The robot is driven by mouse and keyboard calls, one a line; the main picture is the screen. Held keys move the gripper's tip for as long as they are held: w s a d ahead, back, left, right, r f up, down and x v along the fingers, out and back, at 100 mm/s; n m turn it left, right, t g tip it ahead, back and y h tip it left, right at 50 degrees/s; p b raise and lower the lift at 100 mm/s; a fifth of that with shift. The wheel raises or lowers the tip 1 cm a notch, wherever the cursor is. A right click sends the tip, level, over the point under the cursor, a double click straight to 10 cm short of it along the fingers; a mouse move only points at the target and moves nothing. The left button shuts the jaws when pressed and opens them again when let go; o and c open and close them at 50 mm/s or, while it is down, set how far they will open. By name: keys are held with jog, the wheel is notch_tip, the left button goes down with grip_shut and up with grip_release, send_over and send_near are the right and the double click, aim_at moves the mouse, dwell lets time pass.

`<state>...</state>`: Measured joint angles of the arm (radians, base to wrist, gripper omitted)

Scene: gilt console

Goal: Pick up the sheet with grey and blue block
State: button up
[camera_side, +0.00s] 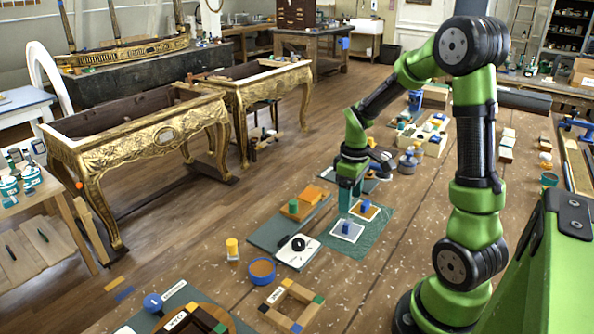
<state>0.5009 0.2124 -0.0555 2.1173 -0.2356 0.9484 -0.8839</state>
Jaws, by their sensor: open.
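A white-and-grey sheet (338,236) with a blue block (346,227) on it lies on a green mat (367,240) at the middle of the bench. Behind it on the same mat, a tan sheet (374,213) bears another blue block (365,205). My gripper (345,208) points down with its teal fingers just behind and above the white-and-grey sheet, left of the tan one. It is open, and I see nothing held in it. The fingers are small here, so their exact height above the mat is unclear.
Left of the mat, a grey-green board (268,236) holds an orange piece and a green block. A white card (297,251) with a black ring, an orange-filled bowl (262,270) and a wooden block frame (290,305) lie nearer. Bottles and trays stand behind my gripper.

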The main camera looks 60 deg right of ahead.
aim_at(348, 222)
notch_tip(348, 222, down, 8)
jog(key=shift+s+f, duration=0.1)
jog(key=shift+f, duration=0.15)
jog(key=c, duration=1.1)
